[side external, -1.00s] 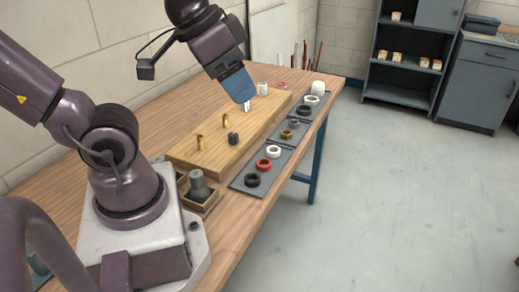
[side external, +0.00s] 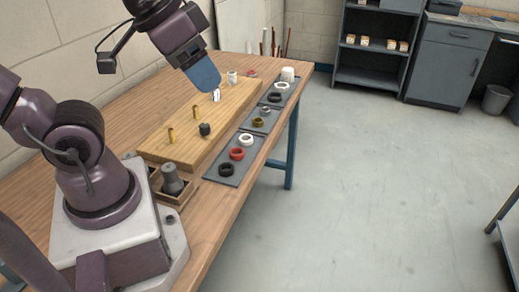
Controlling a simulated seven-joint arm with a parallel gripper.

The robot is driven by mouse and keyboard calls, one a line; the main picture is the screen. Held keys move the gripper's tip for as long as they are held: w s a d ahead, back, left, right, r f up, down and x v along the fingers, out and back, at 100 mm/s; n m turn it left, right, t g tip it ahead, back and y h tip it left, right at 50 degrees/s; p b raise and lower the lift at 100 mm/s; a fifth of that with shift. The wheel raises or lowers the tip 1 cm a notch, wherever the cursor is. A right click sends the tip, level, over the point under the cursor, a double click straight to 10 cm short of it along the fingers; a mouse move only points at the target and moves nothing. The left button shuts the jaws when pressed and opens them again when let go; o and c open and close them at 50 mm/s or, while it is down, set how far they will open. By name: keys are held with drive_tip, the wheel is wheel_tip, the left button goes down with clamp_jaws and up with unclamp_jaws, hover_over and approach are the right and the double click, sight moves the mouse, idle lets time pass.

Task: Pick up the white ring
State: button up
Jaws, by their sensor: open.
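A white ring (side external: 246,140) lies at the far end of the near grey tray (side external: 218,177), past a red ring (side external: 237,154) and a black ring (side external: 227,169). A second white ring (side external: 281,86) lies farther back, beside another black ring (side external: 274,97). My gripper (side external: 216,96) is open and points down over the wooden board (side external: 190,150), to the left of and apart from both white rings. Nothing shows between its pale fingertips, which are small in this view.
Brass fittings (side external: 170,136) and a dark knurled piece (side external: 205,130) stand on the board. A brass ring (side external: 258,121) lies between the white rings. A white cylinder (side external: 232,77) stands behind my gripper. A grey fitting (side external: 172,180) stands in a wooden box at the near end.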

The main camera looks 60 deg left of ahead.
drive_tip(key=m+g+y, duration=0.1)
drive_tip(key=m+g, duration=0.4)
drive_tip(key=m, duration=1.5)
approach(246, 135)
drive_tip(key=f, duration=0.9)
drive_tip(key=shift+d, duration=0.3)
drive_tip(key=c, duration=0.7)
